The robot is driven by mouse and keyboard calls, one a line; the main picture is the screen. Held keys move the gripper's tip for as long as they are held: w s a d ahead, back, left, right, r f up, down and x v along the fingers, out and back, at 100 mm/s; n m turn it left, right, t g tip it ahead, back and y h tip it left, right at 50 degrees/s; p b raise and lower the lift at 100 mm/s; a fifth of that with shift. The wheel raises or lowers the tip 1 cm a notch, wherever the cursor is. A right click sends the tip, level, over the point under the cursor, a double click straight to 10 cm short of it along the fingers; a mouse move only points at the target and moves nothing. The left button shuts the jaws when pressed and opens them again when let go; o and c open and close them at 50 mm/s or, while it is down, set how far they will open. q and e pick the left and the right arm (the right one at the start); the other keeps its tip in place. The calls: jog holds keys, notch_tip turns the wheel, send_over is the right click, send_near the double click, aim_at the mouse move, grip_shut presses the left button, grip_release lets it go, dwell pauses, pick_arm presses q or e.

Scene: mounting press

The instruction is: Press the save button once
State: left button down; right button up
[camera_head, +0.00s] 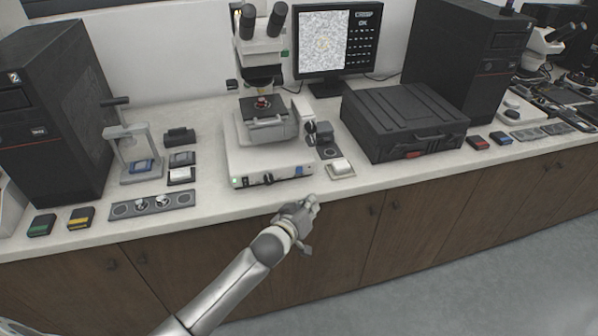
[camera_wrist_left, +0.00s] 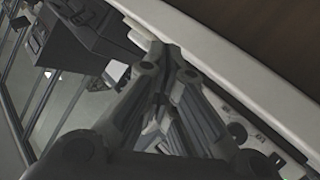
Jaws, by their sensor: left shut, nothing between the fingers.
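A microscope (camera_head: 268,125) stands mid-counter, its base front carrying a small green light, dark knobs and a blue square (camera_head: 299,170). A small pad with a raised white top (camera_head: 341,167) lies right of the base. I cannot read which part is the save button. My left gripper (camera_head: 313,203) is shut and empty, in front of the counter edge, below the blue square and the pad in the picture, apparently touching neither. In the left wrist view its closed fingers (camera_wrist_left: 163,52) fill the middle and hide much behind them. My right gripper is not in view.
A black case (camera_head: 403,122) sits right of the pad, with a monitor (camera_head: 338,42) behind. Dark computer towers stand at both sides. Space before the counter is free apart from my arm.

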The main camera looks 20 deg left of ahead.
aim_at(302, 193)
pick_arm(q)
jog(key=w+a, duration=0.1)
jog(key=w, duration=0.1)
jog(key=w+a+b, duration=0.2)
jog(key=w, duration=0.1)
jog(key=shift+w+a+f, duration=0.1)
jog(key=shift+w+a, duration=0.2)
jog(key=shift+a, duration=0.1)
jog(key=shift+w+a+b, duration=0.3)
jog(key=shift+w+a, duration=0.15)
jog(key=shift+w, duration=0.25)
dwell(0.7)
jog(key=shift+w+a, duration=0.25)
jog(key=shift+w, duration=0.1)
jog(key=shift+w+a, duration=0.25)
jog(key=shift+w, duration=0.05)
dwell(0.6)
jog(key=shift+s+d+p, duration=0.5)
jog(key=shift+s, duration=0.2)
